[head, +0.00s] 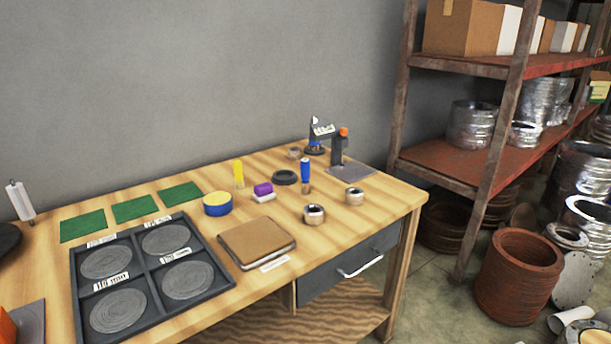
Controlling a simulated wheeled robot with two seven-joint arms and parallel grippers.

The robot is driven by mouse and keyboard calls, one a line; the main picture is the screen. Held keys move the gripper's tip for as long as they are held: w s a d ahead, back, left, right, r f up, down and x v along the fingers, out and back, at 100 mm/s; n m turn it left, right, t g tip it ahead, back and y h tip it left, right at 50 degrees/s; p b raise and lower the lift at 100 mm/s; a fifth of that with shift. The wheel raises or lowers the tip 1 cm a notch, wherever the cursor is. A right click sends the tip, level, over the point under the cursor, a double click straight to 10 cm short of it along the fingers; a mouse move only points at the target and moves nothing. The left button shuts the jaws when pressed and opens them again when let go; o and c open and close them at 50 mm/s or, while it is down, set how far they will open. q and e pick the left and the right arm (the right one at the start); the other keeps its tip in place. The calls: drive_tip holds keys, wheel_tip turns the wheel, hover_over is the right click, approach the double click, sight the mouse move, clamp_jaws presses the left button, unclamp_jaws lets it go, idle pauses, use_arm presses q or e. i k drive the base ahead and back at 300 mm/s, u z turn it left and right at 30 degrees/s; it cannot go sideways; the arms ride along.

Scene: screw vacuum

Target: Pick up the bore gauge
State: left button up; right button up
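I cannot tell for certain which item is the bore gauge. An upright tool with a blue top and a darker lower end (306,173) stands toward the right of the wooden workbench (365,210). Neither of my grippers shows in the head view.
A dark four-compartment tray (75,268) holds grey discs at the front left. A brown-topped box (257,242), metal rings (314,214), a black ring (285,177) and a blue-yellow round item (217,205) are on the bench. A metal shelf (450,165) stands right.

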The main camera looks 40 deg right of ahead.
sight(304, 163)
drive_tip(key=z, duration=2.4)
drive_tip(key=i, duration=1.6)
drive_tip(key=u, duration=2.8)
